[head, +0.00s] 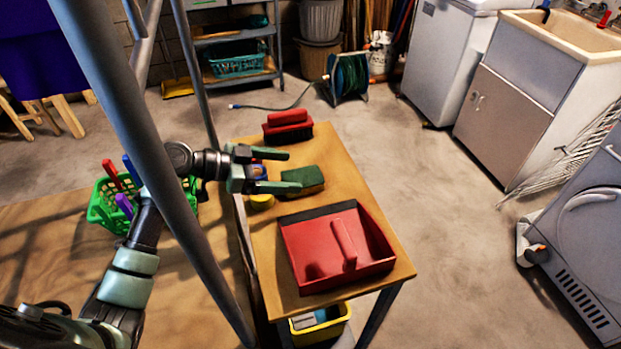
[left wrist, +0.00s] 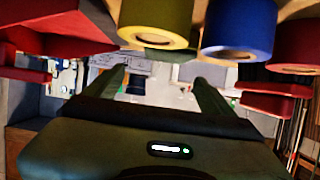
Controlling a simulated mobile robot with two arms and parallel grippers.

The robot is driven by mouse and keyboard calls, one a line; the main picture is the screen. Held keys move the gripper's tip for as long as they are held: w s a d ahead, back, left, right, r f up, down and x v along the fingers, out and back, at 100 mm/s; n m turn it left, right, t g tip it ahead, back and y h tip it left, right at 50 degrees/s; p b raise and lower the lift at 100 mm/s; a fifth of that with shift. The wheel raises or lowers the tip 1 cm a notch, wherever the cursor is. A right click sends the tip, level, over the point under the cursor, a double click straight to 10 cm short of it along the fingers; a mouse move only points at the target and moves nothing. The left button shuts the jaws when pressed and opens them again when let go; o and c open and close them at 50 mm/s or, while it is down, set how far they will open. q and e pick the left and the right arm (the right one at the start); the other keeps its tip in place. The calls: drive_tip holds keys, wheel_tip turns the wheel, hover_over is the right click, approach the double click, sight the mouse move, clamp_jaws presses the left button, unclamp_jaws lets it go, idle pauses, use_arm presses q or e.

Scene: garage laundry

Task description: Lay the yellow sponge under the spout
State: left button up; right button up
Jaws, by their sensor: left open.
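A sponge (head: 303,180) with a dark green top and a yellow lower layer lies on the small wooden table (head: 342,182), between the red brush and the red dustpan. My left gripper (head: 286,171) is open and empty, its fingers pointing right at the sponge's left side. The lower fingertip overlaps the sponge in the head view; I cannot tell whether they touch. In the left wrist view the open fingers (left wrist: 158,88) show with nothing clearly between them. The cream sink (head: 572,37) stands at the far upper right. Its spout is not clearly seen; a red tap handle (head: 604,18) shows.
A red dustpan (head: 312,247) and red brush (head: 288,126) lie on the table. A yellow tape roll (head: 262,203) and a blue one (left wrist: 238,30) sit beside my gripper. A green basket (head: 101,212) is left. Open floor (head: 440,200) lies between table and sink.

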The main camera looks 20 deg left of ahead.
sight(315, 173)
use_arm(q)
drive_tip(key=shift+w+d+f, duration=0.8)
drive_tip(key=shift+w+f, duration=0.05)
drive_tip(key=shift+w, duration=0.25)
drive_tip(key=shift+w+d+f+p, duration=0.2)
drive_tip(key=shift+w+d+p, duration=0.1)
drive_tip(key=shift+d, duration=0.35)
drive_tip(key=p+x, duration=0.1)
drive_tip(key=x, duration=0.3)
drive_tip(key=shift+w+f, duration=0.1)
drive_tip(key=shift+f, duration=0.15)
drive_tip(key=c, duration=1.6)
drive_tip(key=shift+o, duration=0.2)
use_arm(e)
drive_tip(key=shift+w+r, duration=0.5)
drive_tip(key=shift+w, duration=0.05)
use_arm(q)
drive_tip(key=shift+r, duration=0.1)
